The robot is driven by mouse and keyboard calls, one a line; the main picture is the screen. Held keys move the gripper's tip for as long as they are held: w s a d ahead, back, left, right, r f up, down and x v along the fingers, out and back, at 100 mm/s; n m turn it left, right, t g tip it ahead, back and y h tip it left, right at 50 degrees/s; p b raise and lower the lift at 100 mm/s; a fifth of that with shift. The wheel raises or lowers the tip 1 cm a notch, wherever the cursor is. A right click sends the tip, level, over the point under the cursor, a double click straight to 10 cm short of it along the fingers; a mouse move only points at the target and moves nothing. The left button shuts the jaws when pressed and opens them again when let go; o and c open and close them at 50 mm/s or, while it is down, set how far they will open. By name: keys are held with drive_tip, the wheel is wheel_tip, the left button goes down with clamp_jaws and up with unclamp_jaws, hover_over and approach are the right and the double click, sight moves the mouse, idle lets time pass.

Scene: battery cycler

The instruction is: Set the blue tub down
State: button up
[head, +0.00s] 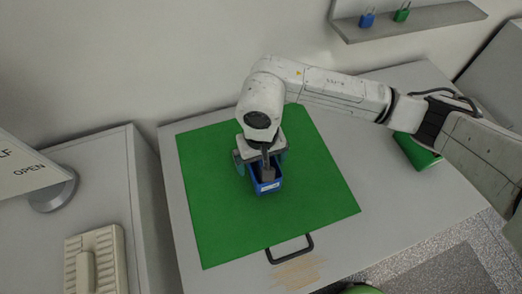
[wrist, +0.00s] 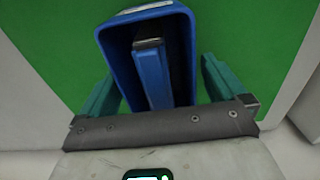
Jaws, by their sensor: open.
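The blue tub (head: 268,187) is upright over the green mat (head: 325,190) and appears to rest on it, though its base is partly hidden. It has a white label on its far wall in the wrist view (wrist: 145,11). A blue block-like item with a dark end (wrist: 152,75) stands inside it. My gripper (head: 262,165) is open and straddles the tub from above. In the wrist view its teal fingers (wrist: 158,72) lie one on each side of the tub, with a gap showing at the right finger. Contact at the left finger is unclear.
A black handle (head: 290,249) lies at the mat's front edge. A green object (head: 415,152) sits to the right under my arm. A wall shelf (head: 420,20) holds a blue padlock (head: 367,18) and a green padlock (head: 402,12). A beige device (head: 95,262) is at left. The mat around the tub is clear.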

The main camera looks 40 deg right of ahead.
wheel_tip(320, 180, up, 12)
drive_tip(key=shift+r+b, duration=0.15)
drive_tip(key=shift+b, duration=1)
